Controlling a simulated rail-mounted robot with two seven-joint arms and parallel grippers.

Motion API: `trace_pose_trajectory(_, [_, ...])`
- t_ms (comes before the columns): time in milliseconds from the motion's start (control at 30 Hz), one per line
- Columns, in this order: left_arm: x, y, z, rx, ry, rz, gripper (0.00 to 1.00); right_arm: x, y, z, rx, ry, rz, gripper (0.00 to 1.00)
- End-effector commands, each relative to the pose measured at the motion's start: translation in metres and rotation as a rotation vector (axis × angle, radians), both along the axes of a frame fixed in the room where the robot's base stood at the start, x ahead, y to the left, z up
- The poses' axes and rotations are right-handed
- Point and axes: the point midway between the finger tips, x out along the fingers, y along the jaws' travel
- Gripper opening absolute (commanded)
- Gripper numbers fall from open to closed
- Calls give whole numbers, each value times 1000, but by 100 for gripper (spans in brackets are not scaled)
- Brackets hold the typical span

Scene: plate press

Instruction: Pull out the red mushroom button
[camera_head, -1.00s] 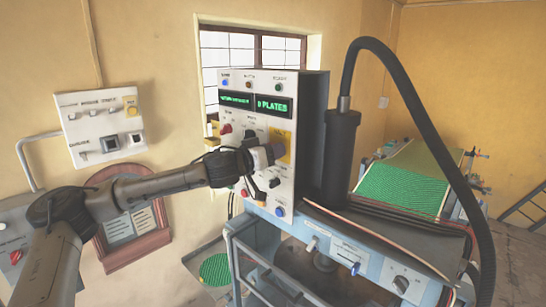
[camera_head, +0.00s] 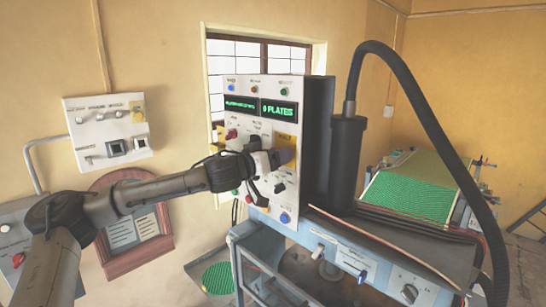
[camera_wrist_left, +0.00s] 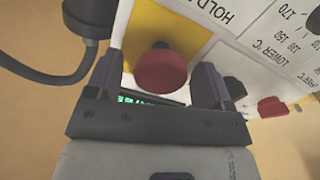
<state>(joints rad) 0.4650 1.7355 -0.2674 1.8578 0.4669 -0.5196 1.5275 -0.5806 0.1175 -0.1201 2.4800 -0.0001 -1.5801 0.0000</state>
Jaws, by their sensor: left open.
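The red mushroom button (camera_wrist_left: 162,71) stands out from a yellow plate (camera_wrist_left: 165,28) on the control panel, in the left wrist view. My left gripper (camera_wrist_left: 158,80) is open, with one dark finger on each side of the button; I cannot tell whether either finger touches it. My right gripper is not in view.
The white control panel (camera_head: 245,85) carries green displays, knobs and coloured buttons close around the gripper. A red switch (camera_wrist_left: 271,107) lies right of the gripper in the wrist view. A thick black hose (camera_head: 425,115) arches beside the panel. A wall switch box (camera_head: 108,130) hangs at left.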

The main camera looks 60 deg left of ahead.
Motion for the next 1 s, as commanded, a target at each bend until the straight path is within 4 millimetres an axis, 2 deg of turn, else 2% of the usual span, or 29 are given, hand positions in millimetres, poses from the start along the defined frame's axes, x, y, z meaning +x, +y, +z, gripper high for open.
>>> trace_pose_trajectory(133, [-3,-1,-1,1,-1,-1,75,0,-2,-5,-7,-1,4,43])
trace_pose_trajectory(267, [-13,-4,-3,4,-3,-2,75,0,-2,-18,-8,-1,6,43])
trace_pose_trajectory(400, [-33,-8,-5,5,-3,2,75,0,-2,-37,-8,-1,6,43])
trace_pose_trajectory(700, [-85,-21,-3,3,-4,2,75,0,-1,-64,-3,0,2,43])
trace_pose_trajectory(1000, [-124,-32,-1,2,-1,2,75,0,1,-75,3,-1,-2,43])
